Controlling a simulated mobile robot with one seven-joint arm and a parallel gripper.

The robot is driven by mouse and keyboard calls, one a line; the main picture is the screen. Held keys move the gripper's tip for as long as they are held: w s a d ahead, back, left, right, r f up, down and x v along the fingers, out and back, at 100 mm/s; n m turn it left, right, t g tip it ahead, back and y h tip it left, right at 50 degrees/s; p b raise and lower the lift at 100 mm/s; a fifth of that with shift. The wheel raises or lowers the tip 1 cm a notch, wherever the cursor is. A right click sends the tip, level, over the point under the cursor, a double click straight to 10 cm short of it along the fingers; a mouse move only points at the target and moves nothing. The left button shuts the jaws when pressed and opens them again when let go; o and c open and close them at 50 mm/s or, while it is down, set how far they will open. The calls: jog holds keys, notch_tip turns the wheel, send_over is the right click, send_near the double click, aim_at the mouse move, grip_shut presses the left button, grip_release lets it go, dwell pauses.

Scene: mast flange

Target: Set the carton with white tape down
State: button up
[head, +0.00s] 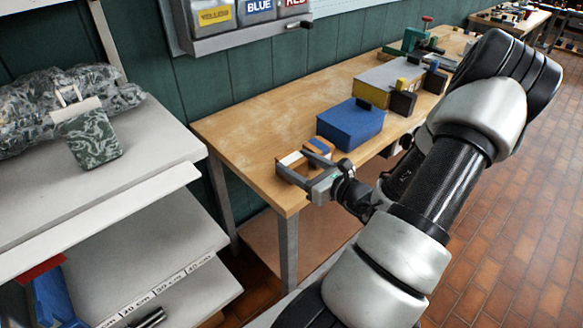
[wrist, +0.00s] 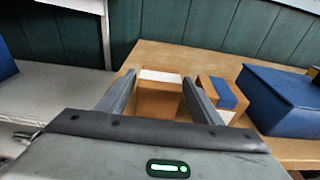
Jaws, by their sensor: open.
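The carton with white tape (wrist: 159,98) is a small tan box with a white strip across its top. It sits at the near left end of the wooden workbench, and in the head view the carton (head: 291,158) is partly hidden by my fingers. My gripper (head: 294,165) is open, with one finger on each side of this carton. In the wrist view my gripper (wrist: 158,82) shows gaps beside the carton. The carton appears to rest on the bench, though its base is hidden.
A tan carton with blue tape (wrist: 222,93) stands just right of my right finger. A larger blue box (head: 350,124) is beyond it on the workbench (head: 240,125). A grey shelf (head: 150,140) stands left across a gap. Bare bench lies behind the cartons.

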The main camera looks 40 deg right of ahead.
jog(key=shift+w+a+f, duration=0.1)
jog(key=shift+w+f, duration=0.05)
jog(key=shift+w, duration=0.45)
jog(key=shift+w+f, duration=0.1)
jog(key=shift+w, duration=0.5)
jog(key=c, duration=1.1)
jog(key=shift+r, duration=0.1)
